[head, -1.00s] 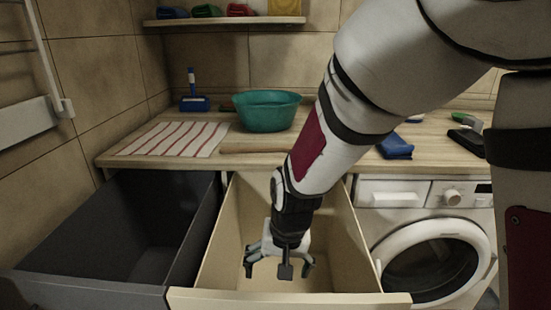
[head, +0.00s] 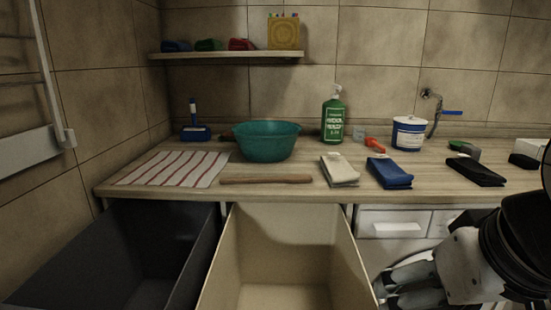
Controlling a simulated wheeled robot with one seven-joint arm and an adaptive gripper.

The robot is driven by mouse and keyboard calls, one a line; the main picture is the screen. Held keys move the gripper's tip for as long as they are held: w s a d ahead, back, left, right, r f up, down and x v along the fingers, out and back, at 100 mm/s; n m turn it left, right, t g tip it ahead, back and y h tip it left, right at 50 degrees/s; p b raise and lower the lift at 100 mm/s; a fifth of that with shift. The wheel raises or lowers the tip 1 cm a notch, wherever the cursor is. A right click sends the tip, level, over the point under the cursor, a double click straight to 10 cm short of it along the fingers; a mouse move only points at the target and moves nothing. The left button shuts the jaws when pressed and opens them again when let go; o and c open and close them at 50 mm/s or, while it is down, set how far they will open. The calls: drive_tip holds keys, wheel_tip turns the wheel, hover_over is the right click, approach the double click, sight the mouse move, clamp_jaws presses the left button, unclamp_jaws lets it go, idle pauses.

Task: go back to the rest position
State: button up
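My gripper (head: 385,290) is at the lower right of the head view, in front of the washing machine and beside the right edge of the cream bin (head: 312,262). My wrist comes in from the right edge. The cream bin looks empty where its inside shows.
A dark bin (head: 105,255) stands at left. The wooden counter (head: 300,190) holds a teal basin (head: 267,141), a striped cloth (head: 175,168), a wooden stick (head: 266,179), a green bottle (head: 333,117), folded cloths and a white-and-blue tub (head: 408,134). The washing machine (head: 392,224) is partly hidden.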

drive_tip(key=s+f+g, duration=0.4)
drive_tip(key=s+g, duration=0.1)
drive_tip(key=s, duration=0.6)
wheel_tip(320, 180, up, 19)
drive_tip(key=t+p, duration=0.3)
drive_tip(key=p, duration=1.5)
drive_tip(key=shift+w+d+t, duration=0.15)
drive_tip(key=shift+d+t, duration=0.1)
drive_tip(key=shift+t, duration=0.05)
